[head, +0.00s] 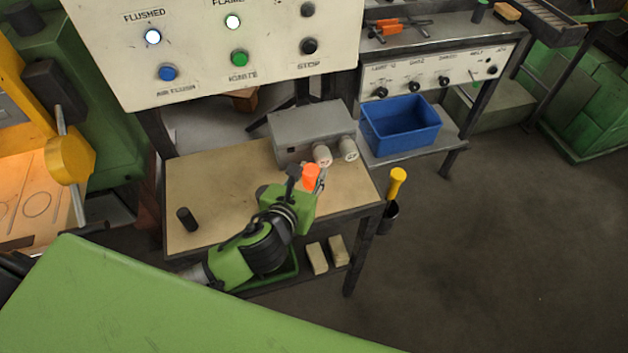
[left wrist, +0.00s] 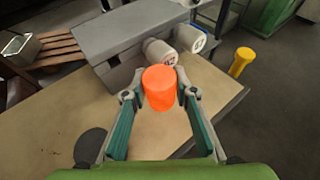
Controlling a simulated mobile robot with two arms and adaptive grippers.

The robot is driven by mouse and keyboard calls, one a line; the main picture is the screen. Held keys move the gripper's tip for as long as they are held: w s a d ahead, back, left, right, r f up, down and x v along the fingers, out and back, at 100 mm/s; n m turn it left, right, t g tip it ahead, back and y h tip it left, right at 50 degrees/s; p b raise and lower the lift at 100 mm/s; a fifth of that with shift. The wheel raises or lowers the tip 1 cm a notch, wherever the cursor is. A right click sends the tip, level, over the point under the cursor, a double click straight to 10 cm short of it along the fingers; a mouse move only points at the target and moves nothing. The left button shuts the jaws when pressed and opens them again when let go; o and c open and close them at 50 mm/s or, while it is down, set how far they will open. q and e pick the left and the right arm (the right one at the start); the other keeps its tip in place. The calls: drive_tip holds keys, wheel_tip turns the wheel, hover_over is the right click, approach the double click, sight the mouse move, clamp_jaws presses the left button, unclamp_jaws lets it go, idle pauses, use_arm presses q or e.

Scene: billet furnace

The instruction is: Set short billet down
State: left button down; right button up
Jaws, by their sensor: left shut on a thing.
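The short billet (head: 311,174) is a glowing orange cylinder. It also shows in the left wrist view (left wrist: 159,88), upright between the fingertips. My left gripper (head: 306,182) is shut on it, over the right part of the tan bench top (head: 225,190). In the left wrist view the two fingers of my left gripper (left wrist: 158,97) press on the billet's sides. I cannot tell whether the billet's base touches the bench. My right gripper is not in view.
A grey box (head: 297,128) with two white cylinders (head: 322,155) stands at the bench's back, close behind the billet. A dark cylinder (head: 187,218) stands at the front left. A yellow-handled tool (head: 397,182) hangs off the right edge. A blue bin (head: 400,125) sits beyond.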

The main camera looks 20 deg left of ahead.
sight(310, 189)
use_arm(q)
drive_tip(key=shift+w+d+f, duration=0.15)
drive_tip(key=shift+w+f, duration=0.55)
drive_tip(key=shift+w, duration=0.05)
drive_tip(key=shift+w+f, duration=0.1)
drive_tip(key=shift+f, duration=1.6)
drive_tip(key=shift+f, duration=0.15)
drive_tip(key=c, duration=1.6)
unclamp_jaws()
drive_tip(key=shift+c, duration=0.2)
drive_tip(key=b+v, duration=0.1)
drive_tip(key=v, duration=1.1)
